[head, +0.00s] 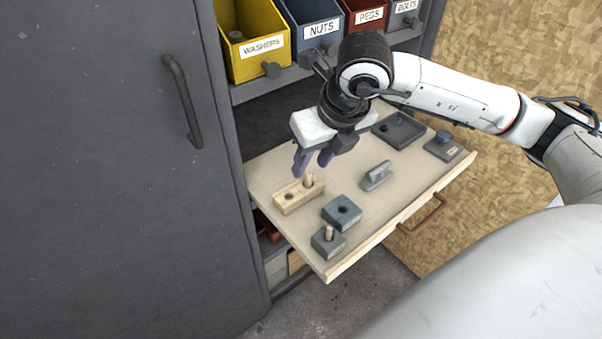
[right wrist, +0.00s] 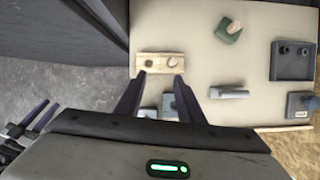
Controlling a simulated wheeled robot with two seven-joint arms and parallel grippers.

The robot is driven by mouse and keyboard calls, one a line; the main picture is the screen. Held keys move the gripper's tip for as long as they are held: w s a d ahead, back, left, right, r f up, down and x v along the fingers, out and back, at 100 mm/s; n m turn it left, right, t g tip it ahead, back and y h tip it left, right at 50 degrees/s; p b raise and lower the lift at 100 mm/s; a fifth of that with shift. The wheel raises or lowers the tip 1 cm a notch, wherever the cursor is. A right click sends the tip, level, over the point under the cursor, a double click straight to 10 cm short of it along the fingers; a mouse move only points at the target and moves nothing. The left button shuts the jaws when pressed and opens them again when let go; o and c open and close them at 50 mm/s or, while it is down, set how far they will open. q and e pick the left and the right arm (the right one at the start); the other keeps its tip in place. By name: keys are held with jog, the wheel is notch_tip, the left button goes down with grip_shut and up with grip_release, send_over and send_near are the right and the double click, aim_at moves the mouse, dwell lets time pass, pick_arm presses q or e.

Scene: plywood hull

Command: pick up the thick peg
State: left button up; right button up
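A wooden block (head: 291,199) lies on the pulled-out drawer board with a short light peg (head: 308,180) standing in its right hole and an open hole at left. A grey block (head: 324,247) near the front corner holds another light peg (head: 329,232). In the right wrist view, a green block (right wrist: 228,38) holds a further pale peg (right wrist: 234,27). I cannot tell which peg is thickest. My right gripper (head: 312,168) is open and empty, just above the wooden block; it also shows in the right wrist view (right wrist: 159,74). My left gripper (right wrist: 50,104) appears there with fingers apart.
A blue block with a hole (head: 342,212), a grey handled piece (head: 377,176), a shallow dark tray (head: 398,130) and a block with a blue knob (head: 443,150) share the board (head: 410,175). Labelled bins (head: 257,45) stand behind. A grey cabinet door (head: 110,170) flanks the left.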

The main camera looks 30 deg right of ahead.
aim_at(310, 174)
jog(key=shift+h, duration=0.3)
jog(key=shift+w+d+p+x, duration=0.1)
jog(key=shift+d+x, duration=0.3)
jog(key=shift+x, duration=1.25)
jog(key=shift+w+d+p+x, duration=0.15)
jog(key=shift+d+x, duration=0.2)
jog(key=shift+x, duration=1.25)
jog(key=shift+w+d+p+x, duration=0.1)
jog(key=shift+d+x, duration=0.3)
jog(key=shift+x, duration=1.25)
jog(key=shift+r, duration=0.2)
grip_shut()
